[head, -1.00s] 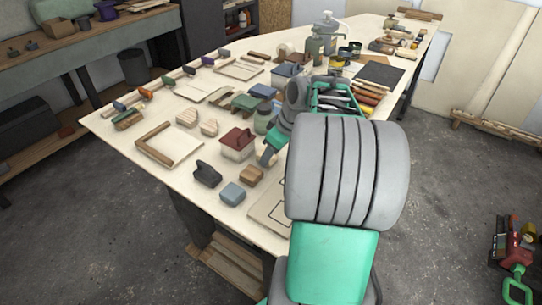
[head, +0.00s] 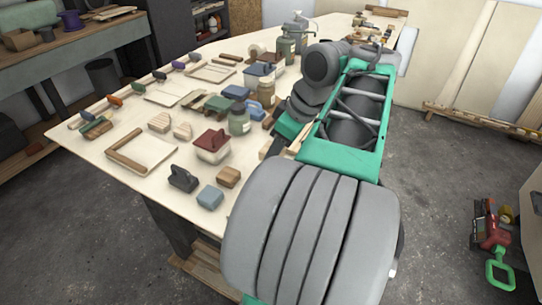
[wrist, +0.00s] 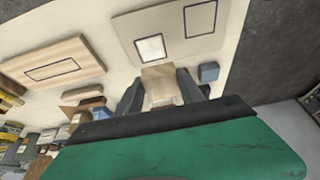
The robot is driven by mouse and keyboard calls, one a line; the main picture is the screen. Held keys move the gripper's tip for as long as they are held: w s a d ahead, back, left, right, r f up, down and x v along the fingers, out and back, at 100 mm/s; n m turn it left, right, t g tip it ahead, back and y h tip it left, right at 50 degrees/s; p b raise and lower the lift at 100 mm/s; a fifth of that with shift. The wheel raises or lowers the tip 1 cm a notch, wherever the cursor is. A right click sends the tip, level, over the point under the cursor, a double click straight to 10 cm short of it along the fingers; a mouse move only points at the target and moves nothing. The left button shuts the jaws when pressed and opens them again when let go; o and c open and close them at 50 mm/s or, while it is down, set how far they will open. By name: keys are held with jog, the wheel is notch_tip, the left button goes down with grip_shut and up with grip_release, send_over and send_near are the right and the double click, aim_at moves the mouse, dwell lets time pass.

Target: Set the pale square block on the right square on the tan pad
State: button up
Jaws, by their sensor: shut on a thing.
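My gripper (wrist: 160,82) is shut on a pale wooden block (wrist: 159,76), with a dark finger on each side of it in the wrist view. The tan pad (wrist: 178,46) lies just beyond the held block in that view. It bears two dark-outlined squares: one filled with white (wrist: 150,49), close to the block, and a plain one (wrist: 200,18) farther right. The block appears above the table near the pad's edge; its exact height is unclear. In the head view my arm hides the gripper, the block and the pad.
A blue-grey block (head: 209,197), a brown block (head: 228,176) and a dark handled object (head: 183,178) stand near the front table edge. A red-lidded box (head: 212,146) is behind them. A wooden board with an outlined rectangle (wrist: 52,68) lies left in the wrist view.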

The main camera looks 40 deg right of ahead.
jog(key=shift+w+d+f+b, duration=0.4)
jog(key=shift+d+f, duration=0.1)
jog(key=shift+f, duration=0.3)
notch_tip(320, 180, down, 7)
jog(key=b, duration=0.7)
jog(key=shift+f, duration=0.1)
jog(key=o, duration=1.4)
jog(key=a+p+v, duration=0.1)
jog(key=p+v, duration=0.4)
jog(key=v, duration=0.2)
jog(key=shift+s+d+r, duration=0.2)
jog(key=shift+d+r, duration=0.1)
jog(key=shift+d, duration=0.25)
